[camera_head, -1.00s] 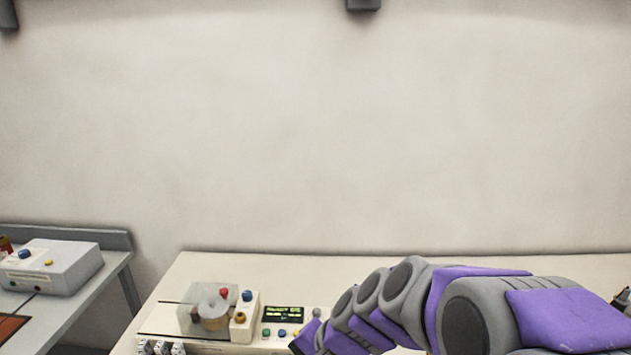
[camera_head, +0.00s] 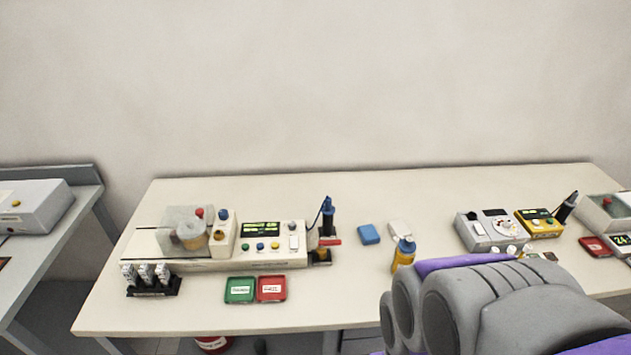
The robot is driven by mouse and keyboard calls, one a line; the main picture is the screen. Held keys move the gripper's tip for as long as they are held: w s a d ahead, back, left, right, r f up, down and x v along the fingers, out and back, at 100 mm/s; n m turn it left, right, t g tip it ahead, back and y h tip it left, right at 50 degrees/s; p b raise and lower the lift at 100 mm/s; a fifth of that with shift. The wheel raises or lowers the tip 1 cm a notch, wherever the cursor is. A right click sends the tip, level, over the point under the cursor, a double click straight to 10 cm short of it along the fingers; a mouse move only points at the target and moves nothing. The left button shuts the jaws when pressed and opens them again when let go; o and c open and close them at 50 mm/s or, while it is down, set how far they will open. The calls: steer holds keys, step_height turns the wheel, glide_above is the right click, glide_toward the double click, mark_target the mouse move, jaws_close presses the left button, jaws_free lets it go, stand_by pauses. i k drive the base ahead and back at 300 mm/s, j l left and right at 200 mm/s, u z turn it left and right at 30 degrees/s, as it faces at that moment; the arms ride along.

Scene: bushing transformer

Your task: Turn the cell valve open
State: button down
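A cream test apparatus (camera_head: 274,259) stands on the left half of the cream table. At its left end is a clear-covered cell (camera_head: 178,220) with a tan cylindrical part and a red knob (camera_head: 199,212) on top. A cream block (camera_head: 224,240) with a blue knob (camera_head: 223,214) stands just right of the cell. I cannot tell which of these knobs is the cell valve. My purple and grey arm fills the lower right of the view. My gripper is out of view.
Green (camera_head: 240,290) and red (camera_head: 272,289) trays lie before the apparatus, beside a black vial rack (camera_head: 153,288). A blue block (camera_head: 369,234) and a yellow bottle (camera_head: 403,255) stand mid-table. Grey (camera_head: 488,231) and yellow (camera_head: 539,223) meters are at right.

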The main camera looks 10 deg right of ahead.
mark_target(322, 243)
steer(key=i+l+u, duration=0.1)
steer(key=l+u, duration=0.4)
steer(key=u, duration=0.2)
steer(key=l+u, duration=0.35)
steer(key=i+j, duration=0.05)
